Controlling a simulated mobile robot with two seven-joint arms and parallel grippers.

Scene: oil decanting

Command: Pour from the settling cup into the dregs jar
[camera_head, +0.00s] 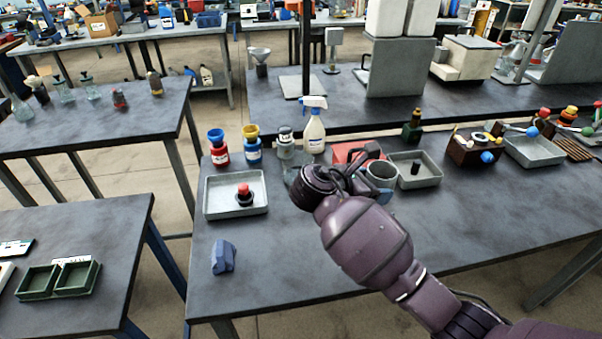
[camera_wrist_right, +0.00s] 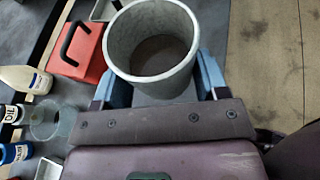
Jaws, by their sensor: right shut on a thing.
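The settling cup (camera_head: 382,174) is a grey, open-topped cup beside my right wrist in the head view. In the right wrist view the cup (camera_wrist_right: 151,75) fills the space between the blue fingers of my right gripper (camera_wrist_right: 165,82), which is shut on it. I see into its mouth, with a dark brownish surface inside low down. An open clear glass jar (camera_wrist_right: 50,122), apparently the dregs jar, stands apart from the cup at the left of the wrist view. In the head view this jar (camera_head: 294,176) is partly hidden by my arm. My left gripper is not in view.
A red box (camera_head: 345,152) with a black handle stands behind the cup, with a grey tray (camera_head: 430,176) to its right. Red (camera_head: 219,150) and blue (camera_head: 252,146) bottles and a spray bottle (camera_head: 314,130) stand behind. A left tray (camera_head: 216,204) holds a red-topped item.

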